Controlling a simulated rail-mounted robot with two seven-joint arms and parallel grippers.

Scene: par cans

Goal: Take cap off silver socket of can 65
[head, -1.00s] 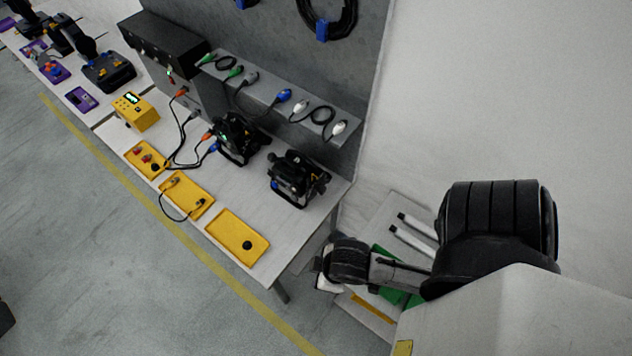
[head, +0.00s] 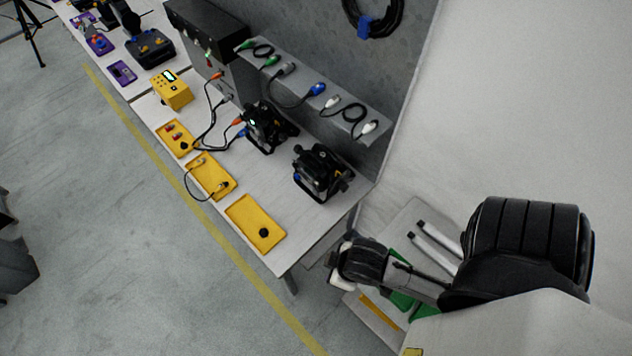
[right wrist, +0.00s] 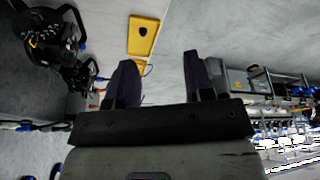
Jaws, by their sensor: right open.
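Two black par cans stand on the white table in the head view, a nearer one (head: 321,172) at the right end and another (head: 267,127) farther left with cables at it. I cannot tell which is can 65, and the silver socket and its cap are too small to make out. Both cans also show at the upper left of the right wrist view (right wrist: 48,36). My right gripper (right wrist: 158,72) is open and empty, apart from the cans. In the head view my right arm is at the lower right, off the table's end. My left gripper is not in view.
Yellow trays lie along the table's front edge, the nearest (head: 256,223) holding a small black round piece (head: 264,232). A grey shelf (head: 318,92) with several plugs and cables runs behind the cans. A yellow box (head: 171,90) stands farther left. The floor in front is clear.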

